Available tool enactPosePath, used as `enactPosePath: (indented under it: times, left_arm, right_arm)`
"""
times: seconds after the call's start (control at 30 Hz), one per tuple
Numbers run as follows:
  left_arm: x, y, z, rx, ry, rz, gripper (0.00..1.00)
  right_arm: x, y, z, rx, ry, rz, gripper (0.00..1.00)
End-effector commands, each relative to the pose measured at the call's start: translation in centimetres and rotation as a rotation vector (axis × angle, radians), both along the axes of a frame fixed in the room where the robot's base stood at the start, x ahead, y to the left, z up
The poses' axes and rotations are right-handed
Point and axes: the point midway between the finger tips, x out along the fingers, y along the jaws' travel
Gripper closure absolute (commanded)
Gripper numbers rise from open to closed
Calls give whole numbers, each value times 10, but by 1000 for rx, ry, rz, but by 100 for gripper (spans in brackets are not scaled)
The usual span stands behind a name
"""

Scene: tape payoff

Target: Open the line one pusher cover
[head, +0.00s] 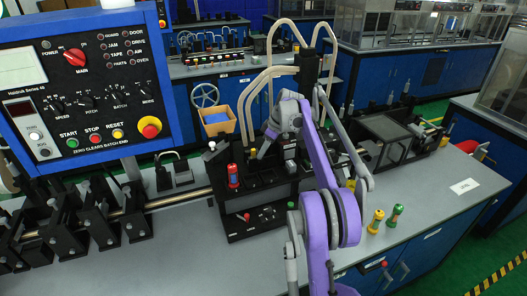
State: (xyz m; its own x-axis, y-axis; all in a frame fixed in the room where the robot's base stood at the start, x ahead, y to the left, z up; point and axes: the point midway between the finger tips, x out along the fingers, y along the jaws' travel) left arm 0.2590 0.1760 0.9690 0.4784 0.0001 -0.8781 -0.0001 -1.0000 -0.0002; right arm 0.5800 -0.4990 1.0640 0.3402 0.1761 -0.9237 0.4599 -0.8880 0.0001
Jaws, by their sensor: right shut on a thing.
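My right arm reaches up from the bottom middle over a black machine (250,225) on the near bench. My right gripper (264,150) is at the machine's back, shut on a small dark part there; the arm partly hides it, and I cannot tell whether this part is the pusher cover. A clear, dark-framed box-like cover (385,138) stands to the right on the same bench; it looks closed. I cannot tell which cover belongs to line one. My left gripper is not in view.
A blue control panel (85,85) fills the upper left. A red canister (233,176) stands on the machine. Yellow (376,221) and green (395,215) canisters stand on the bench at right. Beige hoses (258,88) rise behind the gripper. The bench's front right is mostly clear.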

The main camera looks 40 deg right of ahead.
Motion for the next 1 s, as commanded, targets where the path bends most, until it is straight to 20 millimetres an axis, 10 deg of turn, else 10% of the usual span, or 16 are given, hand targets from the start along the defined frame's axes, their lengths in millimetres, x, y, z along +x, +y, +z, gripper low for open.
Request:
enactPosePath:
  times: [0.8, 0.83, 1.0]
  left_arm:
    - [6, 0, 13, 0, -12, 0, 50]
    - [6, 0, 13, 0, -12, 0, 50]
    - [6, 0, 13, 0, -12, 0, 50]
  right_arm:
    - [-8, -24, -1, 0, 1, 0, 100]
    - [-8, -24, -1, 0, 1, 0, 72]
    - [-8, -24, 0, 0, 1, 0, 43]
